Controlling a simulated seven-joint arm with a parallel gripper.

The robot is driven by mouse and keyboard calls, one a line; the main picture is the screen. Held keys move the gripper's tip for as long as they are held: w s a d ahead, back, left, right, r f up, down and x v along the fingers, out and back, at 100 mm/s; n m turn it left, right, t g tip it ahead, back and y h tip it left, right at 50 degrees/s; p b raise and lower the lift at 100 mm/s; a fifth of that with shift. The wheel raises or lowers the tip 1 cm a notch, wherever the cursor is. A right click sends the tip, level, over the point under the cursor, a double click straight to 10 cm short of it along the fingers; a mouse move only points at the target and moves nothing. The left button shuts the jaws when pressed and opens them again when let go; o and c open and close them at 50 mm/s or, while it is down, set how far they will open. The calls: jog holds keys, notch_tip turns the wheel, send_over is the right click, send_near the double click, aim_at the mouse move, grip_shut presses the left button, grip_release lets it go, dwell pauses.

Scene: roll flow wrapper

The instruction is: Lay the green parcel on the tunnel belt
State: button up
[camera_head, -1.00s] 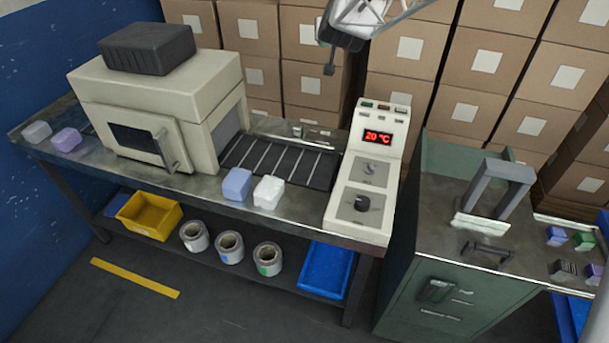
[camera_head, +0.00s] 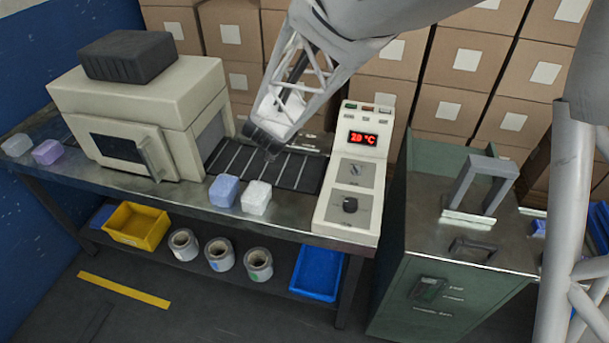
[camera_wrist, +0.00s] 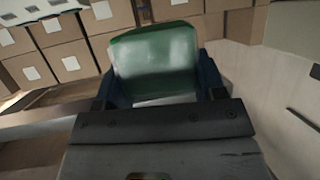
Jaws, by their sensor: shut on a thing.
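My gripper (camera_head: 263,146) is above the back left part of the tunnel belt (camera_head: 295,173), a dark slatted belt leading out of the cream tunnel (camera_head: 150,85). In the wrist view, my gripper (camera_wrist: 160,82) is shut on the green parcel (camera_wrist: 155,58), with one dark finger on each side of it. The parcel appears to be wrapped in glossy green film. It cannot be made out in the head view. I cannot tell its exact height over the belt.
A blue parcel (camera_head: 224,190) and a white parcel (camera_head: 256,197) sit on the bench in front of the belt. The control box (camera_head: 351,180), reading 20 °C, stands to its right. The tunnel housing bounds the left side. Stacked cartons (camera_head: 465,60) stand behind.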

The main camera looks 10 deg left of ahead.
jog(key=s+d+f+m+h, duration=0.1)
jog(key=s+d+f, duration=0.1)
jog(key=s+f, duration=0.3)
jog(key=s+d+f+m+h, duration=0.2)
jog(key=s+f, duration=0.3)
jog(key=s, duration=0.4)
jog(key=shift+s+d+f, duration=0.35)
jog(key=shift+s+d, duration=0.05)
jog(key=shift+d, duration=0.2)
jog(key=shift+f, duration=0.1)
jog(key=shift+f, duration=2.8)
jog(key=shift+f, duration=1.85)
jog(key=shift+f, duration=0.2)
jog(key=o, duration=1)
